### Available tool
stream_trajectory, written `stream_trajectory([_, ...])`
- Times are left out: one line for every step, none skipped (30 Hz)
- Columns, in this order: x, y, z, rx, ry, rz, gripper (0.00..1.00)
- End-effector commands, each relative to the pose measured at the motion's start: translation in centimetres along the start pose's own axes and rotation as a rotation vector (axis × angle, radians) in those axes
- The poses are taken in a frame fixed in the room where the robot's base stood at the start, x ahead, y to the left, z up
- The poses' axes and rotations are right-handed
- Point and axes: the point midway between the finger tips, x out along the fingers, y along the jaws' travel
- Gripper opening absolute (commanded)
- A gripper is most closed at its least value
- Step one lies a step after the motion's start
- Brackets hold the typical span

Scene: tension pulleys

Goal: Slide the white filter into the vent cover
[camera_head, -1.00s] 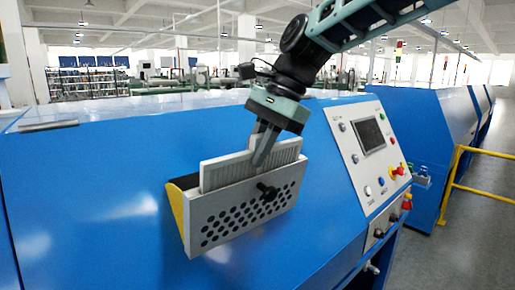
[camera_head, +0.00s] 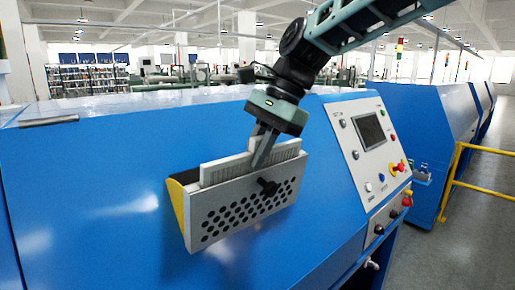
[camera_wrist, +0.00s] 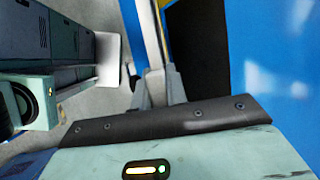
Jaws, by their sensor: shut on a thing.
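The vent cover (camera_head: 236,218) is a grey box with a perforated front, a black knob and a yellow side, on the sloped blue machine face. The white filter (camera_head: 222,171), a ribbed panel, stands in the cover's open top with its upper strip showing above the front edge. Its lower part is hidden behind the perforated front. My gripper (camera_head: 259,161) points down and is shut on the filter's top edge near its middle. In the wrist view my gripper's fingers (camera_wrist: 158,88) hold the thin edge of the filter (camera_wrist: 148,30).
The blue machine (camera_head: 100,200) fills the foreground. A control panel (camera_head: 370,150) with a screen and buttons sits right of the cover. A yellow railing (camera_head: 480,185) stands at the far right. The blue face left of the cover is clear.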

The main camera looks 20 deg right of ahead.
Motion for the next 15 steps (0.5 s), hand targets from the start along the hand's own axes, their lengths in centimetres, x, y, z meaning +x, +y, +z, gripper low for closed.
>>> stream_trajectory([0.24, 0.02, -0.09, 0.0, 0.0, 0.0, 0.0])
stream_trajectory([0.34, 0.03, -0.13, 0.0, 0.0, 0.001, 0.0])
stream_trajectory([0.46, 0.03, -0.17, 0.0, 0.0, 0.001, 0.0])
stream_trajectory([0.55, 0.03, -0.21, 0.0, 0.0, 0.001, 0.0])
stream_trajectory([0.64, 0.03, -0.25, 0.0, -0.001, 0.001, 0.0])
stream_trajectory([0.76, 0.03, -0.3, 0.0, -0.001, 0.001, 0.0])
stream_trajectory([0.85, 0.03, -0.33, 0.0, -0.001, 0.001, 0.0])
stream_trajectory([0.73, 0.01, -0.29, -0.001, 0.0, 0.0, 0.0])
stream_trajectory([0.73, 0.01, -0.28, -0.001, 0.0, 0.0, 0.0])
stream_trajectory([0.75, 0.01, -0.29, -0.001, 0.0, 0.0, 0.0])
stream_trajectory([0.78, 0.01, -0.31, 0.0, 0.0, 0.0, 0.0])
stream_trajectory([0.85, 0.01, -0.33, 0.0, 0.0, 0.0, 0.0])
stream_trajectory([0.91, 0.02, -0.36, 0.0, 0.0, 0.001, 0.0])
stream_trajectory([0.99, 0.02, -0.39, 0.0, 0.0, 0.001, 0.0])
stream_trajectory([1.12, 0.02, -0.45, 0.0, 0.0, 0.001, 0.0])
